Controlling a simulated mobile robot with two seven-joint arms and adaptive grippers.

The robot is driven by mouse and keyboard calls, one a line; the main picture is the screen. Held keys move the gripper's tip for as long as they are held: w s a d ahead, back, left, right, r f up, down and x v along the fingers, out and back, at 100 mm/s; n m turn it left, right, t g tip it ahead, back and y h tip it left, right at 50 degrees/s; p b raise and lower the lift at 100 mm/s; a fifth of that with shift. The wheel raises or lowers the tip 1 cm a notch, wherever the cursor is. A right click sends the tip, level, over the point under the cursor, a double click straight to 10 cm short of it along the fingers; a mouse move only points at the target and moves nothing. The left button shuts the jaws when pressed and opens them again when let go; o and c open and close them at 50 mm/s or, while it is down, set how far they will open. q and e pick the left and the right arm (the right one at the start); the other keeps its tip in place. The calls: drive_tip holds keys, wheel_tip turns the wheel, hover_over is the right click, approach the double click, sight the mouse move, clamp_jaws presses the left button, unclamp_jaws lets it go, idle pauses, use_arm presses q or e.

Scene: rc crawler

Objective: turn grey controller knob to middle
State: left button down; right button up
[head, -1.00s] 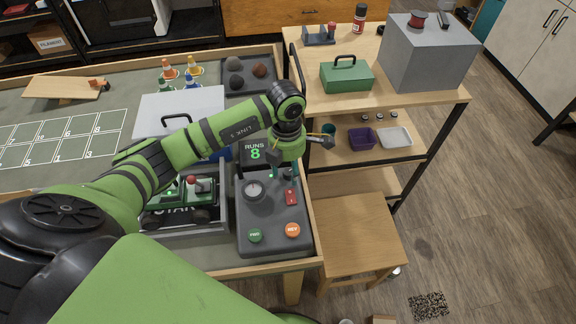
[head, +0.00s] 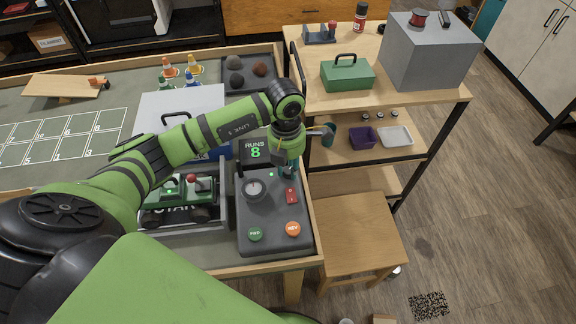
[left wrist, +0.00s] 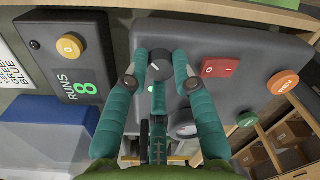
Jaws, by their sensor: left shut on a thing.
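The dark grey controller (head: 268,215) lies at the right front corner of the table. The fingers close on the knob's two sides. In the head view my left gripper (head: 288,170) reaches down to the controller's upper right part, and its fingers mostly hide the knob. My right gripper is in neither view.
The controller also bears a red rocker switch (left wrist: 220,67), a round dial (head: 254,188), a green FWD button (head: 255,233) and an orange REV button (head: 293,228). The RUNS 8 display (head: 255,150) stands just behind. The crawler (head: 185,200) is to the left.

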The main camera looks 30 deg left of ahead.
sight(286, 170)
use_arm(q)
drive_tip(key=n, duration=0.4)
drive_tip(key=shift+n, duration=0.3)
drive_tip(key=n, duration=0.4)
drive_tip(key=shift+n, duration=0.3)
drive_tip(key=c, duration=1)
unclamp_jaws()
drive_tip(key=r, duration=1.2)
drive_tip(key=shift+s+a, duration=0.15)
drive_tip(key=shift+a, duration=0.1)
